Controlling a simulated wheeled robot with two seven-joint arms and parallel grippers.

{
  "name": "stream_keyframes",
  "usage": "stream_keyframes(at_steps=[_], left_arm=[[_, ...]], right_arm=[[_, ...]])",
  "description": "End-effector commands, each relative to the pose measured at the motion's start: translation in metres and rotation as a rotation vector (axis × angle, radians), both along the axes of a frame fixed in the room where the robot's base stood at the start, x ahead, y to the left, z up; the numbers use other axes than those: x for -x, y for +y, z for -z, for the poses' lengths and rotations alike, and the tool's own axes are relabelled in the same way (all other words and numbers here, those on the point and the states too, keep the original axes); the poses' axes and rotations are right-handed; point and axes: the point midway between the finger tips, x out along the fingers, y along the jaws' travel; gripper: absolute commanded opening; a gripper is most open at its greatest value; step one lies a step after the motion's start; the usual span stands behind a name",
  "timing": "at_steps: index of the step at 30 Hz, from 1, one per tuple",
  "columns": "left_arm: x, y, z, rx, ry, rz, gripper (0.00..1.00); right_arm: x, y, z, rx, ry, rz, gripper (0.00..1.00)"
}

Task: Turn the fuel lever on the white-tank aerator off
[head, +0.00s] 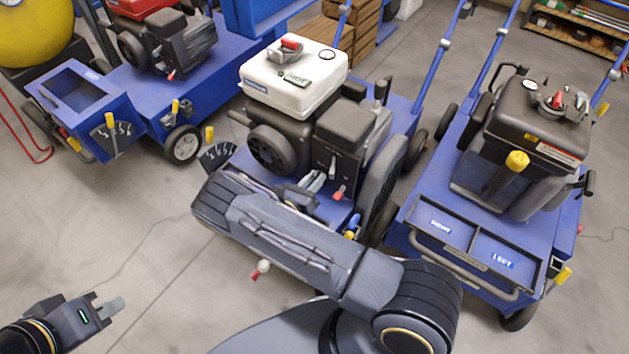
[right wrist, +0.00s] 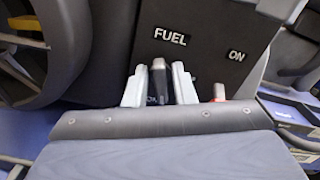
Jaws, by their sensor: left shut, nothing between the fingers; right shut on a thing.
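The white-tank aerator (head: 293,92) stands in the middle of the head view on a blue cart. Its dark engine side carries a panel with a FUEL label (right wrist: 171,36) and an ON label (right wrist: 237,56) to its right. My right gripper (head: 318,180) is at this panel. In the right wrist view its pale fingers (right wrist: 158,88) are shut around a dark, grey-topped piece, which looks like the fuel lever (right wrist: 158,68), just below the FUEL label. The lever's lower part is hidden. My left gripper (head: 112,306) is shut and empty, low at the left over the floor.
A red-tipped knob (head: 338,196) is close to the right of my right gripper. A black-tank aerator (head: 535,120) stands at the right, and a red-tank aerator (head: 150,15) at the back left. Open grey floor lies at the front left.

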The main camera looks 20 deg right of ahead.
Motion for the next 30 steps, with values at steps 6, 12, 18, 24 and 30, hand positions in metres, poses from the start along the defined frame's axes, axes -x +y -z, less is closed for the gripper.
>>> stream_keyframes(at_steps=[6,12,18,24,30], left_arm=[[0.0,0.0,0.006,0.0,0.0,0.0,0.0],[0.0,0.0,0.009,0.0,0.0,0.0,0.0],[0.0,0.0,0.012,0.0,0.0,0.0,0.0],[0.0,0.0,0.013,0.0,0.0,0.0,0.0],[0.0,0.0,0.014,0.0,0.0,0.0,0.0]], right_arm=[[-0.001,0.001,0.002,0.105,0.178,0.0,0.01],[-0.002,0.002,0.003,0.201,0.344,0.0,0.01],[-0.003,0.002,0.004,0.296,0.507,-0.001,0.01],[-0.003,0.003,0.005,0.392,0.67,-0.001,0.01],[-0.004,0.003,0.006,0.481,0.821,-0.001,0.01]])
